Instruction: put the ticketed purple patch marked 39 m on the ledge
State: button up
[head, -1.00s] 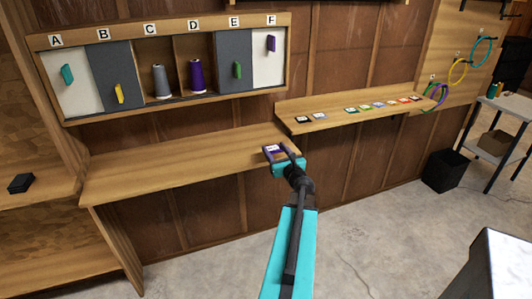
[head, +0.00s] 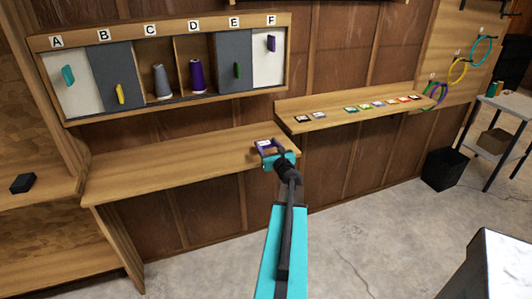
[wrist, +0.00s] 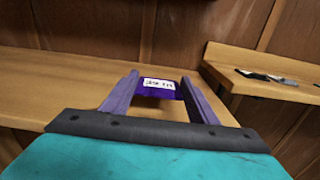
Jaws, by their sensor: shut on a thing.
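The purple patch (wrist: 157,92) has a white ticket that reads 39 m in the wrist view. In the head view the patch (head: 264,143) shows at the end of my arm. My gripper (wrist: 158,88) is shut on the patch, one finger on each side. The patch is held over the right end of the wooden ledge (head: 185,165) below the lettered cabinet. The ledge also shows in the wrist view (wrist: 60,90). I cannot tell whether the patch touches the ledge.
A higher shelf (head: 350,118) at the right bears several ticketed patches. The cabinet (head: 45,44) above has compartments lettered A to F; two thread cones stand in C and D. A black box (head: 22,183) lies far left. The ledge is otherwise bare.

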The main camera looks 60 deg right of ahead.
aim_at(267, 152)
jog(key=shift+s+f+p, duration=0.1)
jog(key=shift+f+p, duration=0.3)
jog(key=shift+f, duration=1.3)
jog(key=shift+f+b, duration=0.25)
jog(key=shift+b, duration=0.1)
jog(key=o, duration=1)
jog(key=shift+r, duration=0.1)
jog(key=shift+r+p, duration=0.2)
jog(key=shift+p, duration=0.15)
jog(key=b+v, duration=0.2)
jog(key=v, duration=1)
jog(key=shift+f, duration=0.1)
